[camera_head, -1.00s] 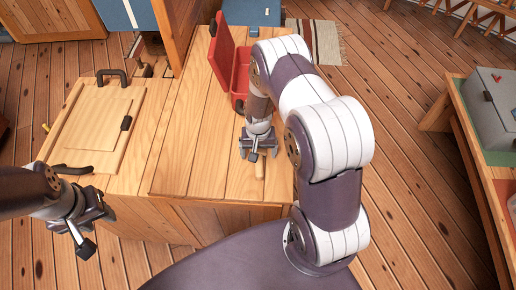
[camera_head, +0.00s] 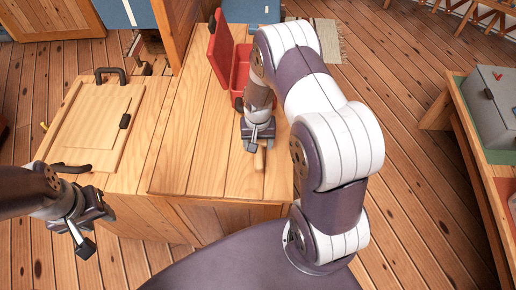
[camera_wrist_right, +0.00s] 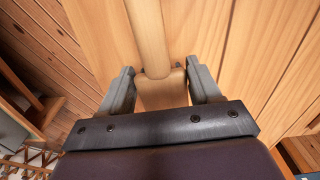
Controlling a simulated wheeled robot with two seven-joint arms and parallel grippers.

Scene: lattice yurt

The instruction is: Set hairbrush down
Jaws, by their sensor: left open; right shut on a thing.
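The hairbrush (camera_head: 260,159) shows in the head view as a short pale wooden piece at my right gripper, over the wooden cabinet top (camera_head: 215,165). In the right wrist view its round handle (camera_wrist_right: 149,38) runs up and away from a thicker block between the fingers. My right gripper (camera_head: 257,146) is shut on the hairbrush; its fingers (camera_wrist_right: 160,85) flank the block. I cannot tell whether the brush touches the wood. My left gripper (camera_head: 88,225) is open and empty, in front of the lower left counter.
An open red box (camera_head: 240,68) with its lid raised stands behind my right gripper. A wooden panel with a dark handle (camera_head: 98,125) lies on the left counter. The cabinet top is bare left of my right gripper. A grey case (camera_head: 492,105) stands on the right table.

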